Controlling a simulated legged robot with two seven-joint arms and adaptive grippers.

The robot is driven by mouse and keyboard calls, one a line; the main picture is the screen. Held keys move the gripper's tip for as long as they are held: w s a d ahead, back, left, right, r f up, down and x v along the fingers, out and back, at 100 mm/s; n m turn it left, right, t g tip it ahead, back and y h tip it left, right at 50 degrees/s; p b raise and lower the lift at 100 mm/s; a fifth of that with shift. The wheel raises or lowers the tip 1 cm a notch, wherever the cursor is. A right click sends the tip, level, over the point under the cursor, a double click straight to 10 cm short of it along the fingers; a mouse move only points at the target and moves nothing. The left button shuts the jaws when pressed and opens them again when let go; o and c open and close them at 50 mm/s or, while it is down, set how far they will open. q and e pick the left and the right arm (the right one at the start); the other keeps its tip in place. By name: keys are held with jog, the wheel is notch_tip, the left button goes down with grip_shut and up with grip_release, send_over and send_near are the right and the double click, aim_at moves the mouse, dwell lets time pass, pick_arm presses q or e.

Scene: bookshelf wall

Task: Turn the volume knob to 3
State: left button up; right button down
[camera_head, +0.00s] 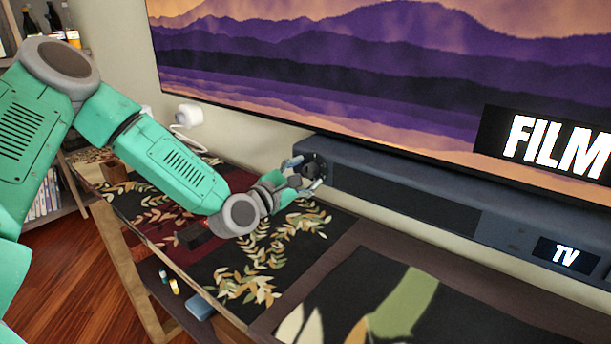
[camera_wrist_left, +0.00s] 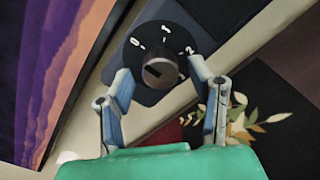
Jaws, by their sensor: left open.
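The volume knob (camera_wrist_left: 160,72) is a dark round cap on a black dial (camera_wrist_left: 165,42) at the end of the soundbar. In the head view the dial (camera_head: 316,162) is at the left end of the dark soundbar (camera_head: 400,188), partly behind my fingers. My left gripper (camera_head: 305,173) is open, with its blue-grey fingers (camera_wrist_left: 160,69) on either side of the knob. I cannot tell whether they touch it. My right gripper is not in view.
A large TV (camera_head: 340,70) reading "FILM" hangs above the soundbar, whose small display (camera_head: 566,254) reads "TV". A white device (camera_head: 188,115) stands behind my arm.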

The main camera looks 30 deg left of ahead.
pick_arm(q)
jog(key=shift+a, duration=0.15)
jog(key=shift+d+r, duration=0.1)
jog(key=shift+d, duration=0.4)
grip_shut()
